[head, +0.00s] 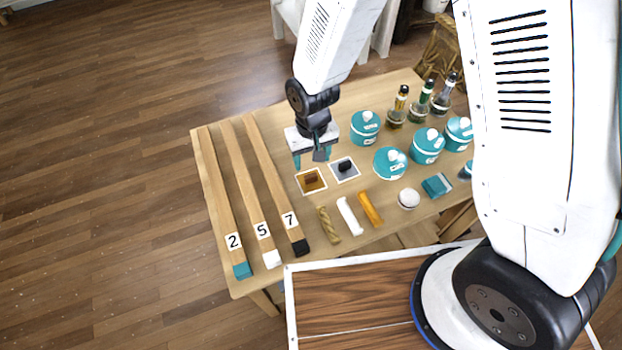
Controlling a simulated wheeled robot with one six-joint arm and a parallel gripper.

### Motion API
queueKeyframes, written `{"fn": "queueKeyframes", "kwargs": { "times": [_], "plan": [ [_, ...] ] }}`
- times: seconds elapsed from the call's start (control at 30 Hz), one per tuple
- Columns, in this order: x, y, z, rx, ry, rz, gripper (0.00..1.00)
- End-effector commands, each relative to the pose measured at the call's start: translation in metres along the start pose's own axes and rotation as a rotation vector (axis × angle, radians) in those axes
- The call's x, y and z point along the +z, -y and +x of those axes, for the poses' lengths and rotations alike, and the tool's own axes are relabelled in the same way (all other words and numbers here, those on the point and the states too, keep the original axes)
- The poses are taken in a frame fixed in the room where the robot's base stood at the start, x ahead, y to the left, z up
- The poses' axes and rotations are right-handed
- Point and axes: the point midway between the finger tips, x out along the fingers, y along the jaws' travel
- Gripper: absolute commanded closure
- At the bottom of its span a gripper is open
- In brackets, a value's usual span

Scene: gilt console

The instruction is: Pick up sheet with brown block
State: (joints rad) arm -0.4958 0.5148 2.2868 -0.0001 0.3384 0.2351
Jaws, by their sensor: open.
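The sheet with the brown block (302,187) lies flat on the wooden table. It is a small brown-gold square with a pale border, and the brown block (311,179) sits on it. To its right lies a similar pale grey sheet (345,176) with a dark block (345,166) on it. My gripper (310,158) points down just behind and above the two sheets. Its teal-tipped fingers are apart, with nothing seen between them. The exact height of the fingertips over the table cannot be told.
Long wooden bars labelled 2 (219,205), 5 (246,195) and 7 (273,180) lie at the left. Teal jars (390,163) and bottles (441,104) stand at the right. Twisted, white (349,215) and orange (370,209) sticks lie in front of the sheets.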

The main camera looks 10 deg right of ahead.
Motion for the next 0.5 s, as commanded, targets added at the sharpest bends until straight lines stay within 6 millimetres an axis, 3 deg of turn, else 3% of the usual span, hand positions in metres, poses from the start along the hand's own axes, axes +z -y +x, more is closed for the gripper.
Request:
{"fn": "queueKeyframes", "kwargs": {
  "times": [0.5],
  "plan": [
    [0.004, 0.002, 0.066, 0.001, 0.005, -0.002, 0.42]
  ]
}}
